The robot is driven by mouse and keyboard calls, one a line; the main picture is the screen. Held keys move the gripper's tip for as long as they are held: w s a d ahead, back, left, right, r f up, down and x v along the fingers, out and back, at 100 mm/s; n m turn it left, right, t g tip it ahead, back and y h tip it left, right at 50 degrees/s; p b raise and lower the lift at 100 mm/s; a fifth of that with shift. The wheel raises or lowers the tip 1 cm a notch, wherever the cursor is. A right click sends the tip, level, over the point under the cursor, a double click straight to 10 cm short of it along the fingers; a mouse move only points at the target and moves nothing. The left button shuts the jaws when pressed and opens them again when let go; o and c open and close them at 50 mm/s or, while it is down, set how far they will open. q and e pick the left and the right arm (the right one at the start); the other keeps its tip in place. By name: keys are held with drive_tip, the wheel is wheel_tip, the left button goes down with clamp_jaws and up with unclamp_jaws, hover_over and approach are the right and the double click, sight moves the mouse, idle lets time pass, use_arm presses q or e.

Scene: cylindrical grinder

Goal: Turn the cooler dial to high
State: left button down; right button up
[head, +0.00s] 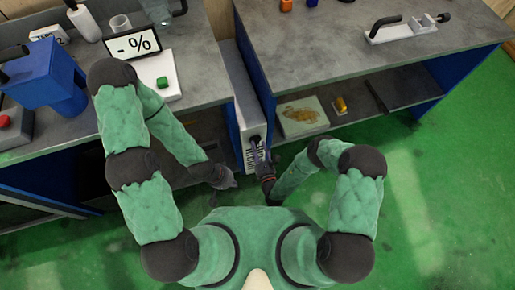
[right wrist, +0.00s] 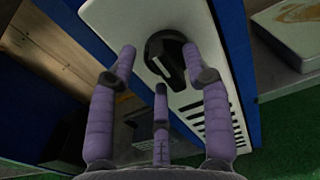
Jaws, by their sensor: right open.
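The cooler (head: 243,95) is a narrow pale box with blue sides, standing in the gap between two workbenches. Its dial (right wrist: 172,54), a round black knob with a white pointer line, sits on the pale front panel (right wrist: 205,17) in the right wrist view. My right gripper (right wrist: 160,58) is open, with its purple fingers around the dial: one on the left, one on the right, one below. I cannot tell whether they touch it. In the head view my right gripper (head: 260,158) is at the cooler's front. My left gripper (head: 225,181) hangs lower left, apart from the cooler; its fingers are unclear.
The left workbench (head: 197,75) holds a sign reading "- %" (head: 133,44), a white scale with a green block (head: 162,83) and a blue machine (head: 45,78). The right workbench (head: 335,45) has a shelf with a stained board (head: 302,115). Green floor (head: 440,200) is clear at right.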

clamp_jaws()
